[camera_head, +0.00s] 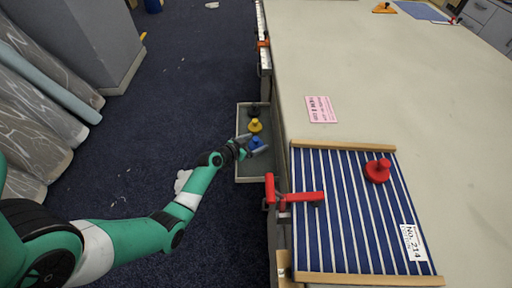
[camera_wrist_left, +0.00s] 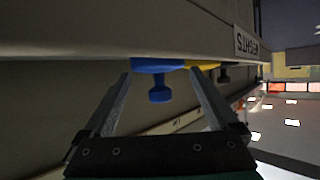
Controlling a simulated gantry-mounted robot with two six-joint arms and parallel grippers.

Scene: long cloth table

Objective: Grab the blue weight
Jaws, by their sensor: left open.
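The blue weight (camera_head: 255,142) sits in a grey tray (camera_head: 251,181) at the table's left side, nearest me in a row with a yellow weight (camera_head: 255,125) and a black weight (camera_head: 254,112). My left gripper (camera_head: 259,146) is open at the blue weight. In the left wrist view the blue weight's knob (camera_wrist_left: 159,92) shows between the two open fingers (camera_wrist_left: 160,76), with no clear contact. The yellow weight (camera_wrist_left: 201,66) is partly hidden behind the right finger. My right gripper is not in view.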

